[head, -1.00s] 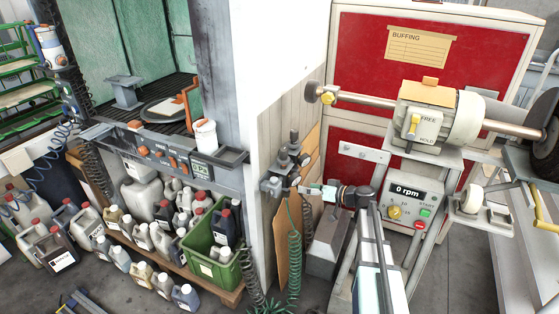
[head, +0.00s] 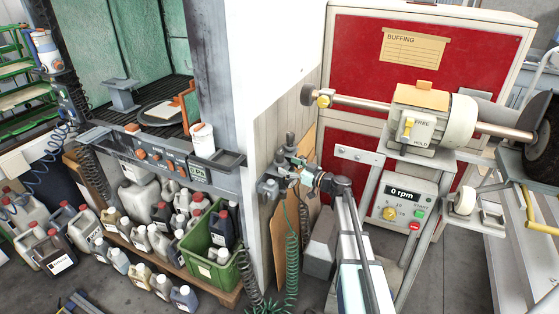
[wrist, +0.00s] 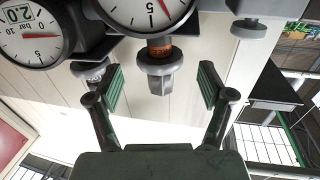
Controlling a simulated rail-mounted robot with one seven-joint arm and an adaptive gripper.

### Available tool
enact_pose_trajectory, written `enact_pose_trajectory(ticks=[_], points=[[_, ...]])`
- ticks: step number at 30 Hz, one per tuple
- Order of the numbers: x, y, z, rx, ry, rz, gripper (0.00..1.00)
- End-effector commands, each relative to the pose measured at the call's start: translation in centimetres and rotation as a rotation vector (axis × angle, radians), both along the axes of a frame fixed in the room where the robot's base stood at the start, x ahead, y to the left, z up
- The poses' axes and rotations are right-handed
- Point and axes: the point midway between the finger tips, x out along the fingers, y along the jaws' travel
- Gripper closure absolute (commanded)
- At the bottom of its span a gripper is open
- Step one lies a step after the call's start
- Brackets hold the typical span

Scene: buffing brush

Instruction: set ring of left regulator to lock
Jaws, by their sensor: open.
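The regulator group (head: 270,188) is mounted at the edge of the white wall in the head view, small and partly behind my gripper (head: 314,180). In the wrist view a regulator has a grey knob (wrist: 160,68) with an orange-brown ring (wrist: 159,47) above it, under a round gauge (wrist: 145,10). The ring's marking is too small to read. My gripper (wrist: 160,76) is open, one finger on each side of that knob, with visible gaps.
A second gauge (wrist: 30,35) and another grey knob (wrist: 90,70) are at the left in the wrist view; a further knob (wrist: 248,28) is at the right. Green coiled hoses (head: 292,260) hang below the regulators. The buffing machine (head: 430,118) stands to the right.

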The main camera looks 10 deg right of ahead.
Motion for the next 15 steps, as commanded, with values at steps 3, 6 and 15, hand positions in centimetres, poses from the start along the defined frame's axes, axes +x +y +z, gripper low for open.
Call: enact_pose_trajectory(ticks=[3,6,15], points=[[1.6,1.4,0.2,0.001,0.001,0.001,0.2],[2.5,2.2,0.2,0.0,0.0,0.001,0.2],[3.4,3.3,0.0,0.0,0.0,-0.001,0.2]])
